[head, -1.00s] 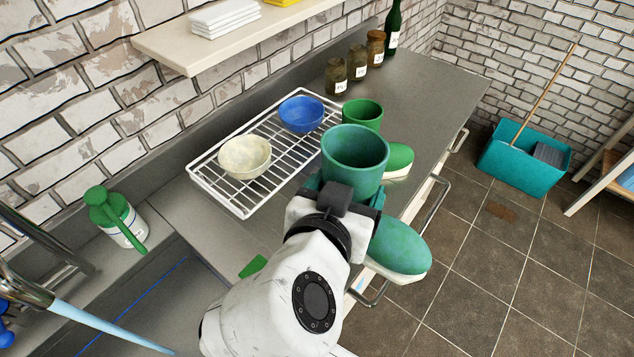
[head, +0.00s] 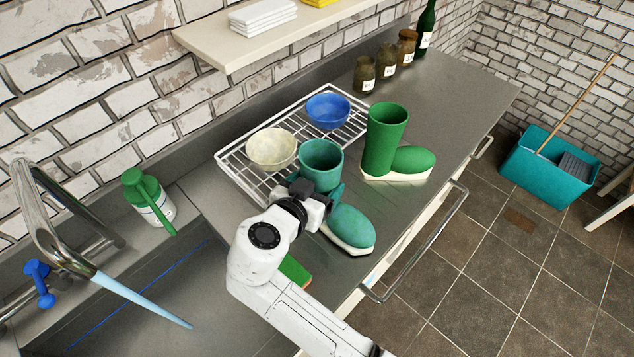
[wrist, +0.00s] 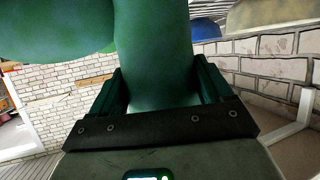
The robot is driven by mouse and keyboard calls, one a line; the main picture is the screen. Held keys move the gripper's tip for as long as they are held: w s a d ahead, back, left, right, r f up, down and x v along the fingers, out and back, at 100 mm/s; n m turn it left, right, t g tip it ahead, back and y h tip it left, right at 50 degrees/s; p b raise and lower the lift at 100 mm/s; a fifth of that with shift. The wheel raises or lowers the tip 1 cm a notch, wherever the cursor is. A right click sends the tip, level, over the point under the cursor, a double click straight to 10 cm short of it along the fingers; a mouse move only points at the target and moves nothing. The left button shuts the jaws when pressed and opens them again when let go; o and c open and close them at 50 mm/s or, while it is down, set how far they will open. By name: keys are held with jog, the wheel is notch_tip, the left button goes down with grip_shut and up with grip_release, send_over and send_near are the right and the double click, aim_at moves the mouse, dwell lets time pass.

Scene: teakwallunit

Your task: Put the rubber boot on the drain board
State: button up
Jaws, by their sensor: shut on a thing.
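A teal-green rubber boot (head: 349,229) with a pale sole is held upright, its open top facing up and its toe to the right. My gripper (head: 321,190) is shut on its shaft, which fills the wrist view (wrist: 155,55) between the two fingers. The drain board (head: 236,168) is a white wire rack on the counter. The held boot covers the rack's near right part in the head view; I cannot tell whether it touches anything below. A second, brighter green boot (head: 384,140) stands upright on the counter, right of the rack.
A cream bowl (head: 271,150) and a blue bowl (head: 328,112) occupy the rack's left and far parts. Jars (head: 386,64) and a bottle (head: 426,28) stand behind. A green sponge (head: 295,271) lies near my arm, beside the sink (head: 130,310). The counter's far right is clear.

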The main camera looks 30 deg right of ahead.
jog(key=shift+f, duration=0.6)
jog(key=o, duration=1.2)
jog(key=shift+r, duration=0.15)
jog(key=shift+a+r, duration=0.1)
jog(key=b+v, duration=0.3)
jog(key=v, duration=0.9)
jog(key=shift+s, duration=0.1)
